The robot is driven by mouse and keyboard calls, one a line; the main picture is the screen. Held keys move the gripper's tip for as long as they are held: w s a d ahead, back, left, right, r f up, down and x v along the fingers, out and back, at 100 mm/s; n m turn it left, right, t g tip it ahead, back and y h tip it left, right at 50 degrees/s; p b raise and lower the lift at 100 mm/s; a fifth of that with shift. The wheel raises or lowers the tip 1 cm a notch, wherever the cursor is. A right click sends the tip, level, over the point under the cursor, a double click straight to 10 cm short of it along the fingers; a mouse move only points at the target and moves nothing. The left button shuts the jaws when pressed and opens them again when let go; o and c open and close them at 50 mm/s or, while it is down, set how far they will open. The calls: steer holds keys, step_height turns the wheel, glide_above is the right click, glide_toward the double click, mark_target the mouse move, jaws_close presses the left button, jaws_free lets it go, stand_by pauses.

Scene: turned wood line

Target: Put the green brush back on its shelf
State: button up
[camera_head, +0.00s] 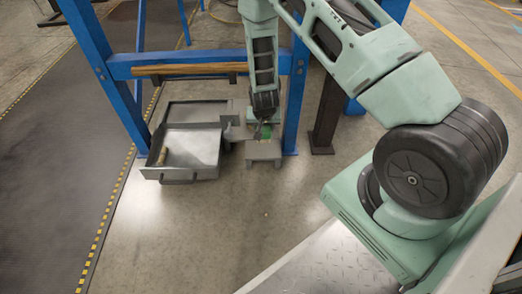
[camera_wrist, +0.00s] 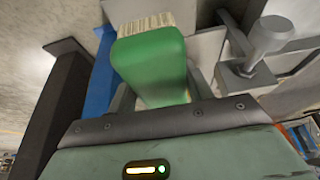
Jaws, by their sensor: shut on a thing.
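The green brush (camera_wrist: 150,62) with pale bristles fills the middle of the wrist view, between my gripper's two grey fingers. My gripper (camera_head: 261,122) is shut on it. In the head view only a small green patch of the brush (camera_head: 263,133) shows under my gripper, just above a small grey shelf-like stand (camera_head: 264,157). Whether the brush touches that stand is hidden by my gripper. I cannot tell for certain that this stand is the brush's shelf.
An open grey drawer (camera_head: 200,150) left of the stand holds a wooden-handled tool (camera_head: 162,156). Blue frame posts (camera_head: 297,90) and a dark post (camera_head: 325,125) stand close by. In the wrist view a grey knobbed fixture (camera_wrist: 268,38) is near on the right. Floor in front is clear.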

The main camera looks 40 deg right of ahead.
step_height(320, 180, down, 10)
steer(key=b, duration=0.6)
steer(key=shift+r, duration=0.35)
steer(key=o, duration=0.9)
